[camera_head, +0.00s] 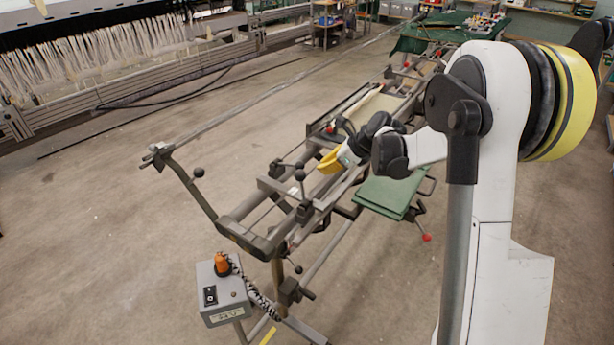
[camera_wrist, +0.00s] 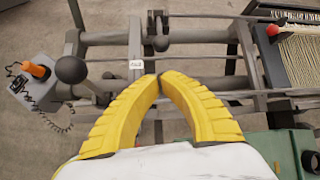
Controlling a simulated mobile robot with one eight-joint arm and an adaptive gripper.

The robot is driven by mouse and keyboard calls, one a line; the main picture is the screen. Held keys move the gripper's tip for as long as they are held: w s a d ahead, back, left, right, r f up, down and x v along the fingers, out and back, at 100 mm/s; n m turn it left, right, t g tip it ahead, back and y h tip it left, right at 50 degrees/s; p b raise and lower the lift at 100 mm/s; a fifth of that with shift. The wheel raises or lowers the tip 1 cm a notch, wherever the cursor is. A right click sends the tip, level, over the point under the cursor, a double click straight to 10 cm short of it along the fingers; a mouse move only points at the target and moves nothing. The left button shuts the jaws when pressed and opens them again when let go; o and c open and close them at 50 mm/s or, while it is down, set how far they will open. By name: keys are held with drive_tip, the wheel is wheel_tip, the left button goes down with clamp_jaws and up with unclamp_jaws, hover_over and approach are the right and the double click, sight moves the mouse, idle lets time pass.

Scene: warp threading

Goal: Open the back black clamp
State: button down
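My gripper (camera_head: 324,167) has yellow fingers and hovers above the frame of the warp threading machine (camera_head: 238,228). In the wrist view its two fingertips (camera_wrist: 160,77) meet, with nothing seen between them. A black ball-knob lever (camera_head: 300,176) stands on the frame, just left of and below my fingertips in the head view. The wrist view shows a large black knob (camera_wrist: 72,69) at left and a smaller black knob (camera_wrist: 161,43) just beyond my fingertips. I cannot tell which black lever is the back clamp, or whether it is open.
A grey control box (camera_head: 222,290) with an orange knob stands at the machine's near end. Green panels (camera_head: 390,195) are beside the frame below my arm.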

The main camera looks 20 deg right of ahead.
drive_tip(key=b+x, duration=0.3)
drive_tip(key=x, duration=0.7)
drive_tip(key=shift+b, duration=0.4)
drive_tip(key=shift+r, duration=0.15)
drive_tip(key=shift+r+g+h+p, duration=0.3)
drive_tip(key=shift+p, duration=0.25)
